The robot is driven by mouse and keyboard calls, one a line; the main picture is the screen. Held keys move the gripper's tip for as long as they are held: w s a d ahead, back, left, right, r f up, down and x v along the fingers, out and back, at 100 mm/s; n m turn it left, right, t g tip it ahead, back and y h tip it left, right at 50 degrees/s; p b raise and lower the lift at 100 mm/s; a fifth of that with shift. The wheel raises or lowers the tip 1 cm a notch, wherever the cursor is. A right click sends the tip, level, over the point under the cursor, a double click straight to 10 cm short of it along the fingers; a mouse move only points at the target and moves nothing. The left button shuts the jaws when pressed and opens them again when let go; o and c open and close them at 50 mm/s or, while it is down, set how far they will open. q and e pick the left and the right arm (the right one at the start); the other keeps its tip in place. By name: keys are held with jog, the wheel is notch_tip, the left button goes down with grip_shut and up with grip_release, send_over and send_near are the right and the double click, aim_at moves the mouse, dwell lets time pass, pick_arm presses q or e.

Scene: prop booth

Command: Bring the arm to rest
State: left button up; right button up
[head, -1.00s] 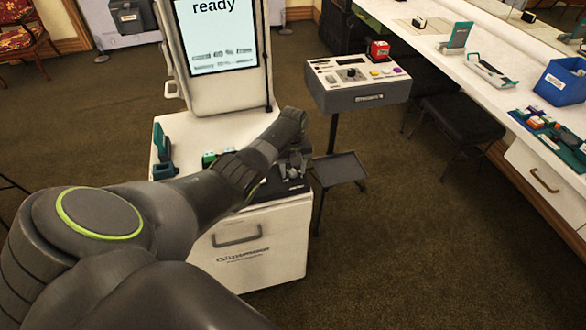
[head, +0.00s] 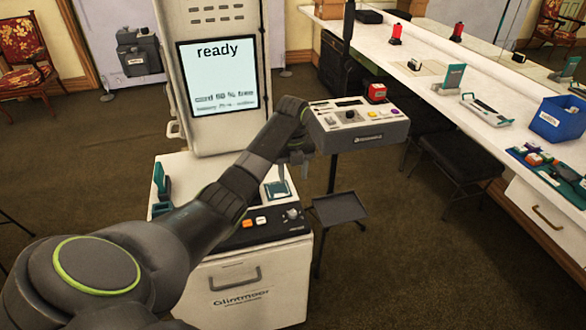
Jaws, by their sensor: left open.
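My left arm reaches in from the lower left of the head view. It passes over the white cabinet (head: 262,274) that carries the "ready" screen (head: 218,75). My left gripper (head: 303,163) is small and partly hidden by the wrist. It is open, with nothing seen in it, and hangs in front of the left side of the grey control box (head: 360,134). I cannot tell whether it touches the box. My right gripper is not in view.
A red item (head: 377,93) sits on the control box. A small dark tray (head: 340,207) on a stand is below it. A long white counter (head: 468,80) holds a blue bin (head: 560,122). Carpet at lower right is clear.

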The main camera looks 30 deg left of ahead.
pick_arm(q)
notch_tip(320, 180, up, 2)
jog(key=shift+r, duration=0.1)
dwell(0.5)
